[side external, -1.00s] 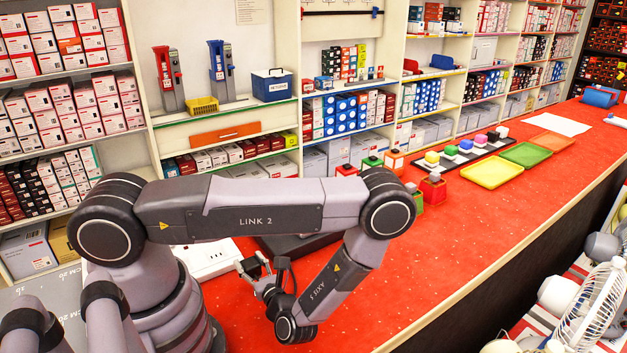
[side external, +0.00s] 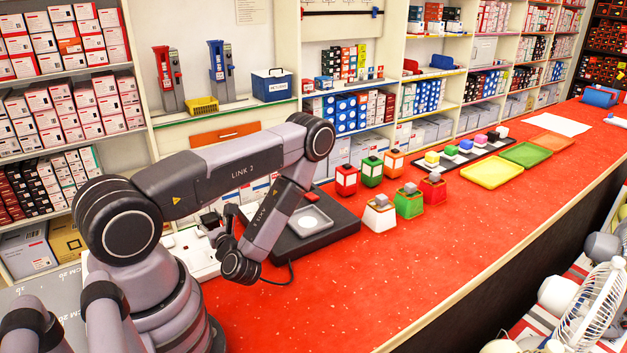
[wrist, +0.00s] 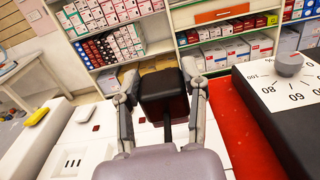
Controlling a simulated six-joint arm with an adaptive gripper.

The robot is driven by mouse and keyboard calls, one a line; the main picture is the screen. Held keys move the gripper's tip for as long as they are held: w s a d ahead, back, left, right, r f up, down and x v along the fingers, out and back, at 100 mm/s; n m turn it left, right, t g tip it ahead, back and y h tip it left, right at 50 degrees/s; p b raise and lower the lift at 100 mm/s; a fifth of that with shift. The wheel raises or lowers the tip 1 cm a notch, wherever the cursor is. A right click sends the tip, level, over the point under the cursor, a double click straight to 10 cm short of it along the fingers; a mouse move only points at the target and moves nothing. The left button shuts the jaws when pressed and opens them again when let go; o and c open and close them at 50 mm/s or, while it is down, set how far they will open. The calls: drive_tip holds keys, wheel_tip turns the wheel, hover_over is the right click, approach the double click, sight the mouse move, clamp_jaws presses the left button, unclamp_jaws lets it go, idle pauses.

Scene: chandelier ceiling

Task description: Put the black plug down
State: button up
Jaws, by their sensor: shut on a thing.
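The black plug (wrist: 165,92) is a dark block between the two fingers of my gripper (wrist: 163,80) in the wrist view. My gripper is shut on it. In the side view my gripper (side external: 222,222) is above the white socket board (side external: 186,250), at the left end of the red counter. The plug looks held clear of the board, but the height is hard to tell. The board also shows below the plug in the wrist view (wrist: 85,140), with socket holes and a small red switch. Part of it is hidden by my arm.
Several coloured containers (side external: 380,213) stand farther right. The front counter is clear.

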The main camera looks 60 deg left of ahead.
wheel_tip(320, 180, down, 8)
drive_tip(key=shift+a+r, duration=0.1)
drive_tip(key=shift+r, duration=0.05)
idle(0.4)
drive_tip(key=o, duration=1.1)
drive_tip(key=shift+o, duration=0.2)
